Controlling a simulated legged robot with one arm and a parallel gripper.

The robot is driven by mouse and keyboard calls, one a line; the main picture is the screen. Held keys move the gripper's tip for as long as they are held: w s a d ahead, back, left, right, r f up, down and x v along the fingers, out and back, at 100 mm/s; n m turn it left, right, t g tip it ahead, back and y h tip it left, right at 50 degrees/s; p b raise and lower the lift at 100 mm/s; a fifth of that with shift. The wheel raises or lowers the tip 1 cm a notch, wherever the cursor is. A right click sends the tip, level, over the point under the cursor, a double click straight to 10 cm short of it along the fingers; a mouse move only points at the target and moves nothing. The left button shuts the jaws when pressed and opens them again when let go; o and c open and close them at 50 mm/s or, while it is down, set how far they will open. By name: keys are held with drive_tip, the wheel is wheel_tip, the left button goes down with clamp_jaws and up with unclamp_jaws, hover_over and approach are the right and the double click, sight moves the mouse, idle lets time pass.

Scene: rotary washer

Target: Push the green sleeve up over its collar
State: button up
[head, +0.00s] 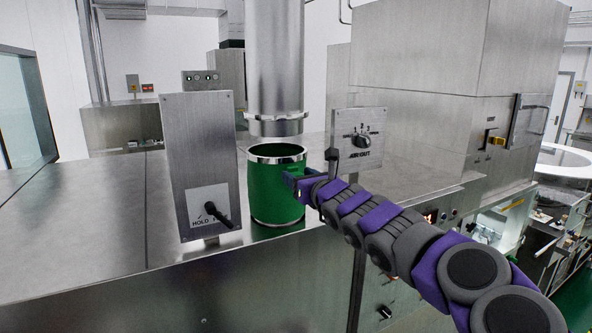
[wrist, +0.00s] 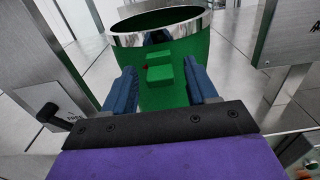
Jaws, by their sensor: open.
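The green sleeve (head: 276,190) stands upright on the steel counter, with a bright metal rim at its top. The collar (head: 277,124) is the flanged lower end of a vertical steel pipe above it, with a gap between collar and sleeve rim. My gripper (head: 297,180) is at the sleeve's right side in the head view. In the wrist view the sleeve (wrist: 180,55) is ahead, with a small green block-shaped handle (wrist: 160,74) on its wall. The open blue fingers of my gripper (wrist: 162,88) lie on either side of this handle, apart from it.
A steel panel with a HOLD lever (head: 200,150) stands left of the sleeve. An AIR OUT knob panel (head: 359,138) stands to the right, behind my arm. The steel counter (head: 100,215) is clear at left. Large steel cabinets (head: 440,90) fill the right back.

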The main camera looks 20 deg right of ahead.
drive_tip(key=shift+w+d+p, duration=0.25)
drive_tip(key=shift+w+p, duration=0.05)
drive_tip(key=shift+w, duration=0.65)
drive_tip(key=shift+a, duration=0.15)
drive_tip(key=shift+a, duration=0.15)
drive_tip(key=shift+c, duration=0.5)
clamp_jaws()
